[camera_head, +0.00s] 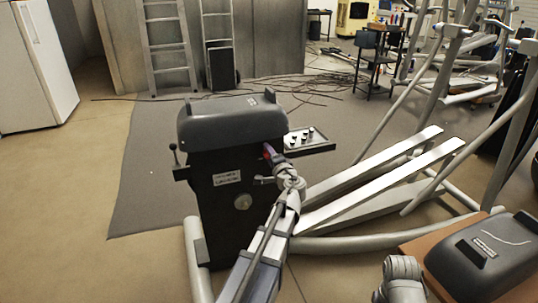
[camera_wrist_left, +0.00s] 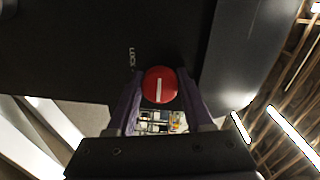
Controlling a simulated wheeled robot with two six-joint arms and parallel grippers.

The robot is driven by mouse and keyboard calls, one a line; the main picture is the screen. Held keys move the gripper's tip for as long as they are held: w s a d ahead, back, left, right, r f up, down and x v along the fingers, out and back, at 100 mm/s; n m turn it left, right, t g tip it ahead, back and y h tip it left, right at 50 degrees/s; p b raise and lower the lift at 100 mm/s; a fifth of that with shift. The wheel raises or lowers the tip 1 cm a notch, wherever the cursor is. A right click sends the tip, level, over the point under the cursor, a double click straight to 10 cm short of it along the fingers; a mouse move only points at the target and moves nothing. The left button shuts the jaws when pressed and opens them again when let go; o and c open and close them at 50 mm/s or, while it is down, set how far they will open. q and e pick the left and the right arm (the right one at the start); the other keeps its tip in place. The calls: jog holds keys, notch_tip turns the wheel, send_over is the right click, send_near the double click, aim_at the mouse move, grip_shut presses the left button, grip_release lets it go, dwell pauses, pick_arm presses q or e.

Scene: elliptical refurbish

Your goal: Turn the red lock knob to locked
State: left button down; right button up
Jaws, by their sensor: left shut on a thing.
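The red lock knob (camera_wrist_left: 160,85) is a round red disc with a white line across its face. It sits on the dark machine housing, between the two purple fingers of my left gripper (camera_wrist_left: 158,92), which are shut on its sides. The white line runs nearly upright in the left wrist view. White lettering that reads about "LOCK" is on the housing left of the knob. In the head view my left gripper (camera_head: 268,153) is at the right side of the elliptical's dark housing (camera_head: 225,165); the knob is mostly hidden there. My right gripper does not show.
A small tray with knobs (camera_head: 305,140) sticks out right of the housing, close to my left wrist. White pedal rails (camera_head: 385,175) lie to the right. A wooden table (camera_head: 425,250) bears a dark cover (camera_head: 485,255). The floor left of the machine is clear.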

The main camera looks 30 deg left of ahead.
pick_arm(q)
jog(key=shift+s, duration=0.2)
dwell(0.4)
jog(key=shift+c, duration=1.6)
grip_release()
jog(key=shift+w, duration=0.15)
jog(key=v, duration=0.8)
jog(key=shift+p, duration=0.3)
jog(key=shift+f, duration=0.1)
